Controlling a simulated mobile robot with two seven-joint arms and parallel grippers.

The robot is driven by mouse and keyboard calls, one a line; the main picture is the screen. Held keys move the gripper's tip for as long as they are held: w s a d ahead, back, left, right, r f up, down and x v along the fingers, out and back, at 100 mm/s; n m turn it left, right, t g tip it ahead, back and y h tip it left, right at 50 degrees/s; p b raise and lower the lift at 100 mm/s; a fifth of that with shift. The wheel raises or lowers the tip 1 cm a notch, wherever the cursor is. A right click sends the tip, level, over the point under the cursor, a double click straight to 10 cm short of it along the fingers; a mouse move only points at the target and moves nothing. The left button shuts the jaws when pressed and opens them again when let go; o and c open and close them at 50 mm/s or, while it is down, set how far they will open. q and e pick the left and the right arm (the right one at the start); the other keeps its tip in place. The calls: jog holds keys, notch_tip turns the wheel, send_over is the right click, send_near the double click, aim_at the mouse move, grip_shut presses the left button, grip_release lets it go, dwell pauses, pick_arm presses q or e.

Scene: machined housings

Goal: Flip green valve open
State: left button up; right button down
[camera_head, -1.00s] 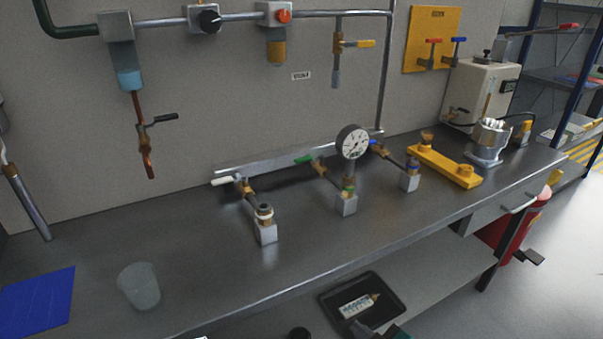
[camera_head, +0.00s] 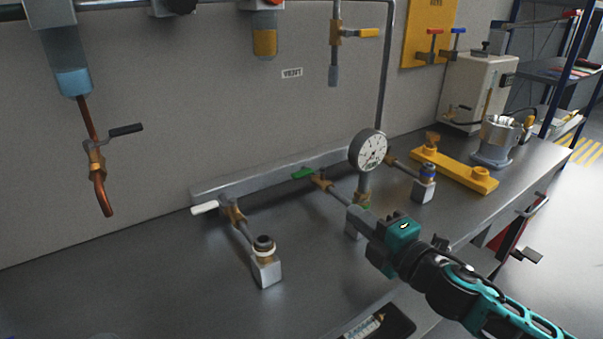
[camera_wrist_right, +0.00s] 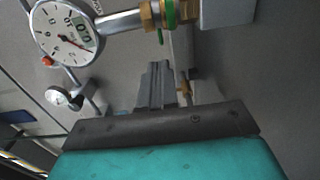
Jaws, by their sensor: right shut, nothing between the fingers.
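The green valve handle (camera_head: 303,173) points left from its brass valve body (camera_head: 321,181), near the rail at the wall. A pipe runs from this valve towards the bench front, by the round pressure gauge (camera_head: 368,151). My right gripper (camera_head: 355,213) reaches in from the lower right, in front of the gauge's stand and apart from the green handle. In the right wrist view its fingers (camera_wrist_right: 158,82) are together and empty. My left gripper is not in view.
A white-handled valve (camera_head: 205,207) stands to the left, with its fitting block (camera_head: 265,270) in front. To the right are another fitting block (camera_head: 424,189) and a yellow fixture (camera_head: 455,172). The bench front left is clear.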

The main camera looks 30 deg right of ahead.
send_near(306, 175)
jog(key=w, duration=0.4)
jog(key=w+a, duration=0.1)
jog(key=w, duration=0.1)
jog(key=shift+w+p, duration=0.3)
jog(key=shift+w, duration=0.1)
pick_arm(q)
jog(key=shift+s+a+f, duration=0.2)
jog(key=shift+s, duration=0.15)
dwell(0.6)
